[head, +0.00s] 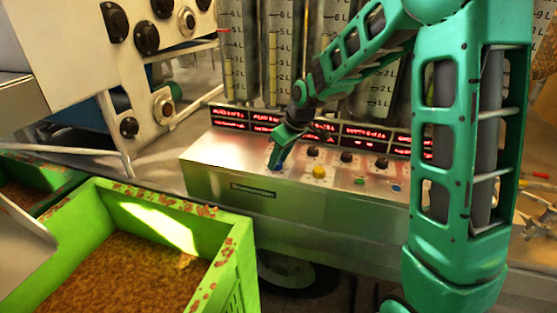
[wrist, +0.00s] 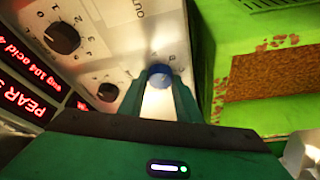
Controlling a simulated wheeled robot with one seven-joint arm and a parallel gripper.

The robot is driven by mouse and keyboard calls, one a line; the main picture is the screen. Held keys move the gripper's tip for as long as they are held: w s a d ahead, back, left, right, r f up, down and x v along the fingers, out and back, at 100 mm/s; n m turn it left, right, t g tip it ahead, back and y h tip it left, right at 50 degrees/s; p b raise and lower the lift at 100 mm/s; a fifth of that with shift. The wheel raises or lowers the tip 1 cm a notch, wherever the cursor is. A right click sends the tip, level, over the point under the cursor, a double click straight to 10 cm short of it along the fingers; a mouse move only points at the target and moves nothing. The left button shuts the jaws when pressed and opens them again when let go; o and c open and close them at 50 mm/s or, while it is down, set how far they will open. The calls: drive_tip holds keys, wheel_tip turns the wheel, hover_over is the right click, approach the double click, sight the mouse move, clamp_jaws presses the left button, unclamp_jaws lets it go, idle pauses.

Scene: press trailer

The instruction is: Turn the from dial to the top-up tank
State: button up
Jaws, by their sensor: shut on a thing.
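My gripper (head: 277,165) reaches down to the left end of the metal control console (head: 224,180). In the wrist view my gripper (wrist: 160,92) has its two fingers closed around a small blue knob (wrist: 159,75). The fingers mostly hide this knob in the head view. Its label cannot be read, so I cannot tell whether it is the from dial. A black dial (wrist: 61,37) with numbers around it and a smaller dark dial (wrist: 107,92) sit beside it in the wrist view. Clear tanks with litre scales (head: 232,65) stand behind the console.
Dark dials (head: 312,151), a yellow knob (head: 319,171) and a blue button (head: 397,188) share the console top. Red-lettered displays (head: 230,113) line its back. A green crate (head: 226,265) of brown pulp stands at the front left. A white panel with black knobs (head: 147,38) stands at upper left.

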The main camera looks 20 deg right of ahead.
drive_tip(key=o, duration=1)
drive_tip(key=shift+r, duration=0.1)
drive_tip(key=shift+s+d+r, duration=0.1)
drive_tip(key=shift+r, duration=0.15)
drive_tip(key=v, duration=1)
